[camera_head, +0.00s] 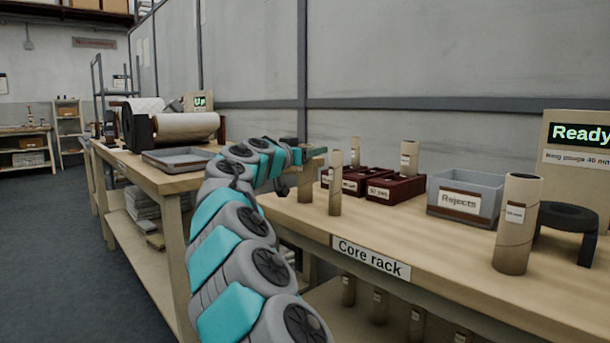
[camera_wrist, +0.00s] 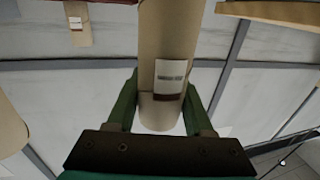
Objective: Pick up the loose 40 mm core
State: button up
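My gripper (camera_head: 311,153) is over the bench, left of the dark red trays. In the wrist view its green fingers (camera_wrist: 161,84) lie close along both sides of a tan cardboard core (camera_wrist: 170,40) and appear to touch it. This core has a white and dark red label, too small to read. In the head view a core (camera_head: 305,186) shows just under my gripper, partly hidden; I cannot tell whether it rests on the bench. Another labelled core (camera_head: 335,192) stands upright close to its right. A larger core (camera_head: 518,220) stands nearer, at the right.
Dark red trays (camera_head: 392,189) are right of my gripper, with cores (camera_head: 408,160) standing by them. Beyond are a grey Rejects bin (camera_head: 462,182), a black ring stand (camera_head: 567,217) and a Ready display (camera_head: 580,133). The bench (camera_head: 400,228) is clear in front. More cores (camera_head: 380,305) stand below.

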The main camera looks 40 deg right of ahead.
grip_shut()
jog(key=shift+r, duration=0.1)
dwell(0.6)
